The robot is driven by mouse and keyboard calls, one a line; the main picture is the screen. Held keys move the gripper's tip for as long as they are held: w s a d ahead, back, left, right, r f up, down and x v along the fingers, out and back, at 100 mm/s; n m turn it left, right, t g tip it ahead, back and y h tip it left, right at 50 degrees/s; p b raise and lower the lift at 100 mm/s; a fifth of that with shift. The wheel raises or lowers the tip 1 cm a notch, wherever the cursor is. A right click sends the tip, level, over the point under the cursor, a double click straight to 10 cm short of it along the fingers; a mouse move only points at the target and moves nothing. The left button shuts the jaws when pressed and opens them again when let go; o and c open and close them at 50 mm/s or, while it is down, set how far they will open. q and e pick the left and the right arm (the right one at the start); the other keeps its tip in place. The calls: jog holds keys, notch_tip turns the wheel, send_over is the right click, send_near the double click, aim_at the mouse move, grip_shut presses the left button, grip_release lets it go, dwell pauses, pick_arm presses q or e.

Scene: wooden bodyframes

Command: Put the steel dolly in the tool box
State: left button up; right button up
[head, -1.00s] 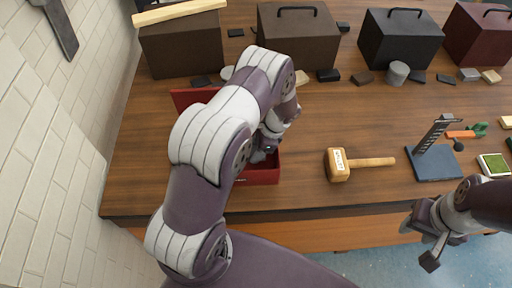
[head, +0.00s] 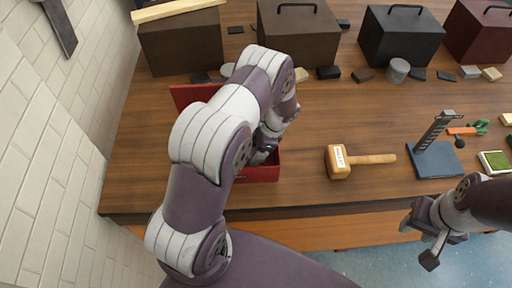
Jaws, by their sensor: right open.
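The tool box (head: 262,174) is a red open box near the table's front edge, with its raised lid (head: 193,95) behind it. My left arm covers much of the box. My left gripper (head: 262,156) points down at or into the box; its fingertips are largely hidden, so I cannot tell whether it is open or what it holds. I cannot make out the steel dolly for certain; several small grey and dark blocks lie along the back of the table. My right gripper (head: 421,243) is open and empty, in front of the table at the lower right.
A wooden mallet (head: 341,162) lies right of the box. A blue stand (head: 435,160) and a green pad (head: 494,162) are further right. A grey cylinder (head: 397,71) and several dark cases, including a black one (head: 400,38), stand at the back.

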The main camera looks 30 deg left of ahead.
pick_arm(q)
jog(key=shift+a+p+v, duration=0.2)
jog(key=shift+p+v, duration=0.2)
jog(key=shift+v, duration=0.55)
jog(key=v, duration=1.1)
jog(key=s+d+r+n+t+h, duration=0.1)
jog(key=s+r+n, duration=0.3)
jog(key=s, duration=0.4)
jog(key=s+d+r+n+t+h, duration=0.2)
jog(key=s+d+r+n, duration=0.1)
jog(key=s+r+n, duration=0.2)
jog(key=s+n, duration=0.2)
jog(key=s, duration=0.1)
jog(key=shift+d+n+t+h+b, duration=0.2)
jog(key=shift+n+t+h+b, duration=0.1)
jog(key=shift+h+b, duration=0.1)
pick_arm(e)
jog(key=shift+w, duration=0.1)
